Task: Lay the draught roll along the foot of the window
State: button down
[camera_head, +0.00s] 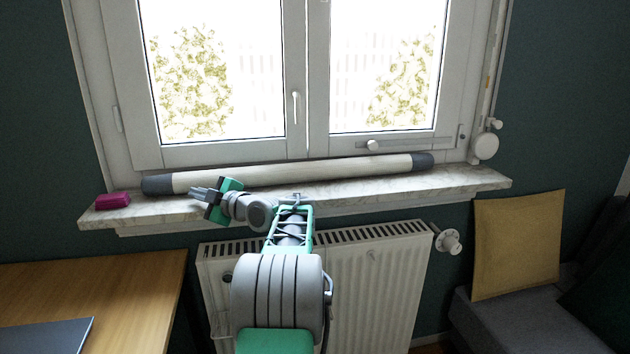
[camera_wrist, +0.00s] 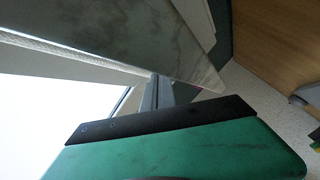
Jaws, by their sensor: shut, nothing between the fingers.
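The draught roll (camera_head: 300,172) is a long cream tube with dark grey ends. It lies on the marble windowsill (camera_head: 460,181), close along the foot of the white window frame and roughly parallel to it. My gripper (camera_head: 194,192) points left, just in front of the roll's left part, and overlaps its lower edge in the head view. I cannot tell whether it touches the roll. The fingers are together and empty; they also show in the wrist view (camera_wrist: 156,96) beside the sill (camera_wrist: 150,40). I cannot make out the roll clearly there.
A magenta block (camera_head: 113,201) sits at the sill's left end. A radiator (camera_head: 375,285) is below the sill. A wooden desk (camera_head: 110,290) stands lower left, and a yellow cushion (camera_head: 517,243) rests at right.

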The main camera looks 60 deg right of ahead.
jog(key=s+a+b, duration=0.1)
jog(key=a+b, duration=0.1)
jog(key=s+a+b, duration=0.2)
dwell(0.5)
